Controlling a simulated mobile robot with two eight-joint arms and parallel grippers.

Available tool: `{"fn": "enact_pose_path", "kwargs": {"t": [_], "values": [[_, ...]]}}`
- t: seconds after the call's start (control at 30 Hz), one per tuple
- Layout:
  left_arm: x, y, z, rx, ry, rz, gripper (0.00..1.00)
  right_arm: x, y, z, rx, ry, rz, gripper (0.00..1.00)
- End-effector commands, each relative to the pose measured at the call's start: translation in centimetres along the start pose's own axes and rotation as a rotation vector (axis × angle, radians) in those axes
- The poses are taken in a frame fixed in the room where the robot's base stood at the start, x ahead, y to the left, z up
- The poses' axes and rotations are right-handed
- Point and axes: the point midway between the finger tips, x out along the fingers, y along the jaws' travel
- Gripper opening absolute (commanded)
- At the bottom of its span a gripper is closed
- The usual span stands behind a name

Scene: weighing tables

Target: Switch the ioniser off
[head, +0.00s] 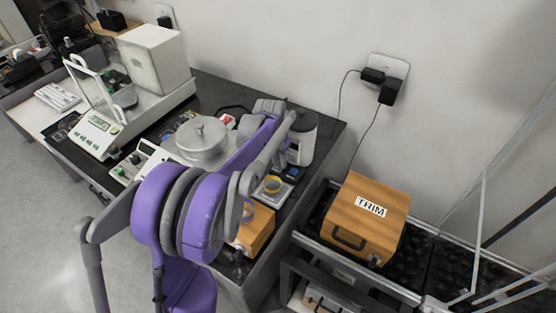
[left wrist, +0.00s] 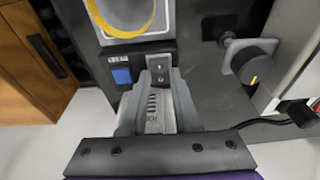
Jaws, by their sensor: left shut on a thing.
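My left gripper (left wrist: 158,95) is low over the dark tabletop in the left wrist view. Its grey fingers are shut around a small black switch block (left wrist: 159,70) with white marks. The fingers hide the block's sides, and I cannot read whether the switch is on or off. A blue button (left wrist: 122,76) sits on a dark panel just left of the fingertips. In the head view, my purple left arm reaches over the table and hides the fingertips. A white cylindrical device (head: 302,140) stands beyond the arm; I cannot tell if it is the ioniser. My right gripper is not seen.
A small scale with a yellow ring (head: 273,184) is close by. A dark knob (left wrist: 254,62) and a black cable (left wrist: 262,123) lie right of the gripper. A lidded pan (head: 203,135), a balance (head: 103,125) and the wooden TRIM box (head: 366,218) also stand around.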

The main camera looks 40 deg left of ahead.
Motion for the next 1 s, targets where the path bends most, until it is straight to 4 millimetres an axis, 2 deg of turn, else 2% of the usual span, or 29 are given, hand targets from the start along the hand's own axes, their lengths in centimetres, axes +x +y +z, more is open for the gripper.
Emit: {"fn": "enact_pose_path", "kwargs": {"t": [0.13,0.4,0.43,0.6,0.87,1.0], "values": [[0.0,0.0,-0.3,0.001,-0.057,0.000,0.00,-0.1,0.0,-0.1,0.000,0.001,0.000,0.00],[0.0,0.0,-0.2,0.000,-0.062,-0.001,0.00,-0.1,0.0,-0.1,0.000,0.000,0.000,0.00],[0.0,0.0,-0.2,0.000,-0.062,-0.001,0.32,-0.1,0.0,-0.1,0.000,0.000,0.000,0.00],[0.0,0.0,-0.2,0.000,-0.061,-0.001,0.60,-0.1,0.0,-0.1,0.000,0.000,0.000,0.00],[0.0,0.0,-0.2,0.000,-0.061,-0.001,0.60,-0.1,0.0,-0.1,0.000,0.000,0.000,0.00],[-1.0,0.0,-0.3,-0.001,-0.061,-0.001,0.60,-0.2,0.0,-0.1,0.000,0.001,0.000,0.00]]}}
